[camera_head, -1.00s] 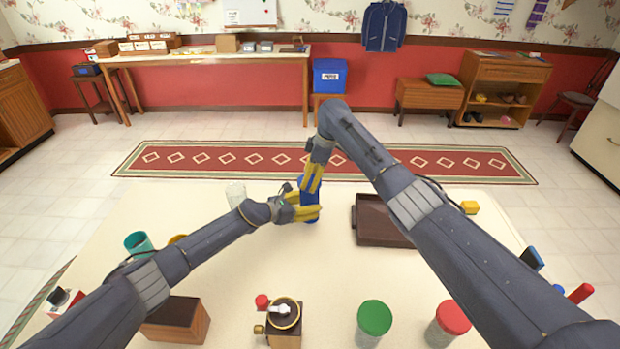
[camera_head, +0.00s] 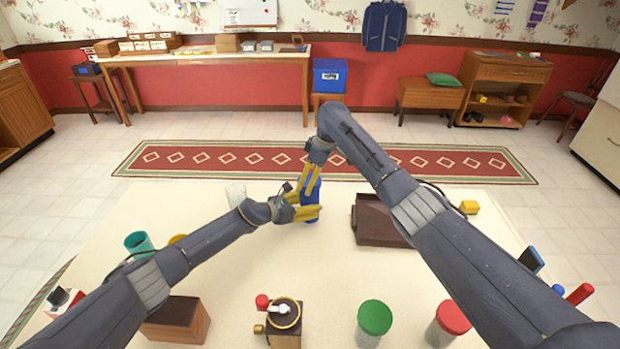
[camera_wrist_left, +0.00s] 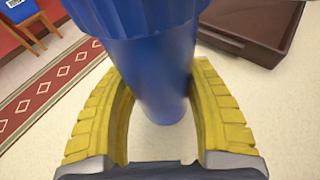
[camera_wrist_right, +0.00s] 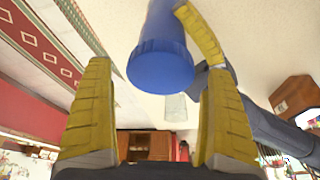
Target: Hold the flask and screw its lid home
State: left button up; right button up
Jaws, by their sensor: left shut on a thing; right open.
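The blue flask (camera_head: 312,213) stands upright near the far edge of the table. My left gripper (camera_head: 309,212) is shut around its body from the left; the flask also shows between the yellow fingers in the left wrist view (camera_wrist_left: 155,90). A blue ribbed lid (camera_wrist_left: 130,15) sits on top of the flask; it also shows in the right wrist view (camera_wrist_right: 161,68). Whether it is fully down cannot be told. My right gripper (camera_head: 311,180) is open above, its yellow fingers apart on either side of the lid and not visibly touching it.
A brown tray (camera_head: 375,238) lies to the right of the flask, and a clear glass (camera_head: 236,193) to the left. A grinder (camera_head: 284,318), a wooden box (camera_head: 178,320), a green-lidded jar (camera_head: 374,318) and a red-lidded jar (camera_head: 452,318) stand near the front. The table's middle is clear.

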jog(key=shift+r, duration=0.1)
jog(key=shift+r, duration=3.45)
pick_arm(q)
jog(key=o, duration=1.2)
jog(key=shift+a, duration=0.15)
